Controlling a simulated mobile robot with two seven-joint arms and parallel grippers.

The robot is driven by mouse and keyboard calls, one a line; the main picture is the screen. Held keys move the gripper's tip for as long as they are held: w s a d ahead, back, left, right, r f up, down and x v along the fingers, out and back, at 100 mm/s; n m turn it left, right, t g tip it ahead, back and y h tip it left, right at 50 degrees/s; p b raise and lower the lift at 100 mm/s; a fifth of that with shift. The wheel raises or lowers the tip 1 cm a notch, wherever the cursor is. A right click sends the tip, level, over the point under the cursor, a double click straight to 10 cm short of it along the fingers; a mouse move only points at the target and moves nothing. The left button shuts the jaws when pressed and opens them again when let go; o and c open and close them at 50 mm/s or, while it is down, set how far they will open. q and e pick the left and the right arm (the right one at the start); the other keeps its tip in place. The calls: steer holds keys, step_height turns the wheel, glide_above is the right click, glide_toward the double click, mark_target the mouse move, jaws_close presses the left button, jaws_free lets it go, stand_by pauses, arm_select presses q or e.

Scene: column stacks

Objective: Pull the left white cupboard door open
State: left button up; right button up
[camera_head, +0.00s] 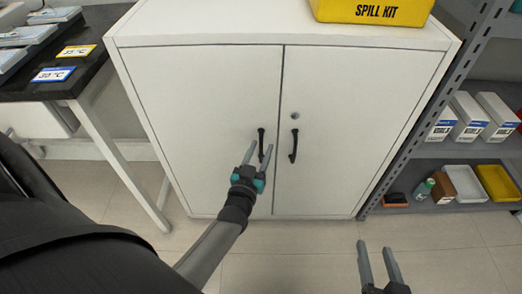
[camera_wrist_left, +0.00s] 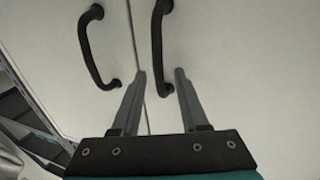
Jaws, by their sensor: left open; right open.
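The white cupboard has two shut doors. The left door (camera_head: 195,125) has a black bar handle (camera_head: 261,142) near the centre seam. The right door (camera_head: 350,125) has its own black handle (camera_head: 294,146). My left gripper (camera_head: 260,148) is open at the left handle, with a fingertip on either side of it in the picture. In the left wrist view, the left door's handle (camera_wrist_left: 157,40) reaches down between the open fingertips (camera_wrist_left: 161,72). I cannot tell whether they touch it. My right gripper (camera_head: 375,247) is open and empty, low before the cupboard.
A yellow spill kit box (camera_head: 372,10) stands on the cupboard. A grey metal shelf (camera_head: 440,150) with boxes and bins is close on the right. A black-topped table (camera_head: 85,80) stands on the left. The floor (camera_head: 290,255) before the doors is clear.

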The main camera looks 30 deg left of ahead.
arm_select(q)
steer(key=shift+w, duration=0.3)
jaws_close()
stand_by(0.4)
stand_by(1.1)
